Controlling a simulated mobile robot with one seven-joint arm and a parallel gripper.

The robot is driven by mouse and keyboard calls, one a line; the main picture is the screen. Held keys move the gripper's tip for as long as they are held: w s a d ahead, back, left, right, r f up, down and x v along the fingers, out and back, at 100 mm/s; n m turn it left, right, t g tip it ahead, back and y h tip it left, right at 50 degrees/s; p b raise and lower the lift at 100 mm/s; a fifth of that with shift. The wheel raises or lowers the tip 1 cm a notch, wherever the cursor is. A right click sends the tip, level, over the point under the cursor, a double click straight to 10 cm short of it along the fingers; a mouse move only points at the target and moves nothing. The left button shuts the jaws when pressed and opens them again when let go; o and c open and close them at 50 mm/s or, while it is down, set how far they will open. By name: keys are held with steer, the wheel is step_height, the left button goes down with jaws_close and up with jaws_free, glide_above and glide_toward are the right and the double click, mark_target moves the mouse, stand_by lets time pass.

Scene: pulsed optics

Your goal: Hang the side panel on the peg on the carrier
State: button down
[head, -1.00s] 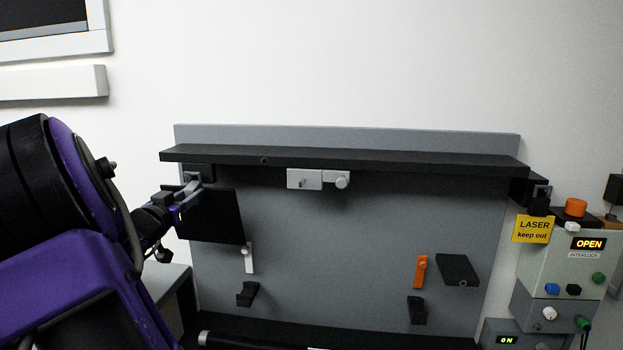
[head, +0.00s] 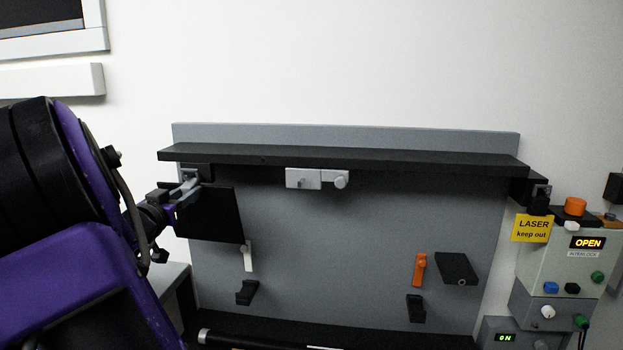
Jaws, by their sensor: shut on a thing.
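The side panel appears to be the flat black plate (head: 215,218) at the left, in front of the grey board. My gripper (head: 182,189) is at its upper left corner and is shut on it. The fingertips are small and partly hidden, so the exact grip is hard to see. A silver bracket (head: 302,179) with a small pin and a round knob is fixed under the black top rail, right of the panel and apart from it. I cannot tell for sure which part is the carrier's peg. Part of the board behind the panel is hidden.
The black rail (head: 340,160) runs above the grey board (head: 340,235). A white lever (head: 247,256), black hooks (head: 246,291), an orange lever (head: 420,270) and a black block (head: 458,268) are on the board. An interlock box (head: 565,260) stands right. The board's middle is clear.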

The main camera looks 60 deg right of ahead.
steer(key=v, duration=0.7)
stand_by(0.4)
steer(key=shift+w+a+f, duration=0.1)
steer(key=shift+w+a, duration=0.1)
